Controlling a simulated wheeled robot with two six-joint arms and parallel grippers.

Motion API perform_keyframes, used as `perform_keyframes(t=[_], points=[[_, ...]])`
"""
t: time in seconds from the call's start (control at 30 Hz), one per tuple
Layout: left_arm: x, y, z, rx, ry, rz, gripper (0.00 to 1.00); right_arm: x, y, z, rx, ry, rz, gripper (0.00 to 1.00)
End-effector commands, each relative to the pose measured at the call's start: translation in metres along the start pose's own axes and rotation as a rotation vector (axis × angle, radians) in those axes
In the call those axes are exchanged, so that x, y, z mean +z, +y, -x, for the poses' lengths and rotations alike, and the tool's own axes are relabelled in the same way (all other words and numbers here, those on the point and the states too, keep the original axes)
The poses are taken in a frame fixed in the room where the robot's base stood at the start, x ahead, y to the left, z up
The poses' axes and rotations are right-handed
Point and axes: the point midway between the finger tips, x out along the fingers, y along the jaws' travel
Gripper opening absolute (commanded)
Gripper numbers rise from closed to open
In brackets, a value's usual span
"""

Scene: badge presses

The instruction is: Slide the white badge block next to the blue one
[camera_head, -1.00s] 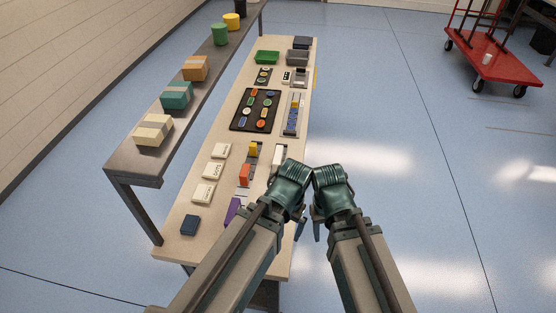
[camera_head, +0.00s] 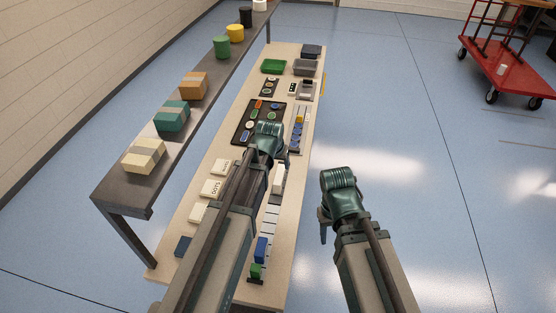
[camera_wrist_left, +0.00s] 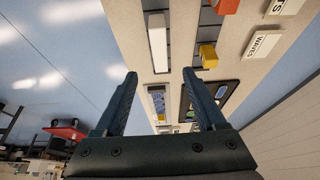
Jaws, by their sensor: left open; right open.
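The white badge block (camera_head: 279,178) stands at the far part of the right-hand slotted track, just right of my left arm. It also shows in the left wrist view (camera_wrist_left: 158,42), beyond the fingertips and apart from them. The blue block (camera_head: 260,248) sits on the same track nearer the front, with bare slots between the two. My left gripper (camera_wrist_left: 163,75) is open and empty above the table; its arm hides part of the table in the head view. My right gripper (camera_head: 325,226) is open and empty over the floor right of the table.
A green block (camera_head: 255,271) sits just in front of the blue one. A yellow block (camera_wrist_left: 208,55) and an orange block (camera_wrist_left: 224,6) sit on a neighbouring track. White label cards (camera_head: 211,188) lie left of my left arm. A shelf with boxes (camera_head: 172,116) runs along the left.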

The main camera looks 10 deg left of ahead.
Motion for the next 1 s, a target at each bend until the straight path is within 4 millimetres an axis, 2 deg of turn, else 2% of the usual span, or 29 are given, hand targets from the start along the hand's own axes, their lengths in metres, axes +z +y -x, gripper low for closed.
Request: perform_keyframes(t=[0.17,0.37,1.0], points=[[0.001,0.000,-0.004,0.000,-0.001,-0.001,0.72,0.000,0.000,-0.004,0.000,0.000,0.000,0.50],[0.002,0.001,-0.021,0.000,-0.002,-0.001,0.72,-0.001,-0.002,-0.019,0.000,0.000,-0.001,0.50],[0.003,0.001,-0.115,0.000,-0.003,-0.002,0.72,-0.006,-0.010,-0.106,0.000,0.000,-0.002,0.50]])
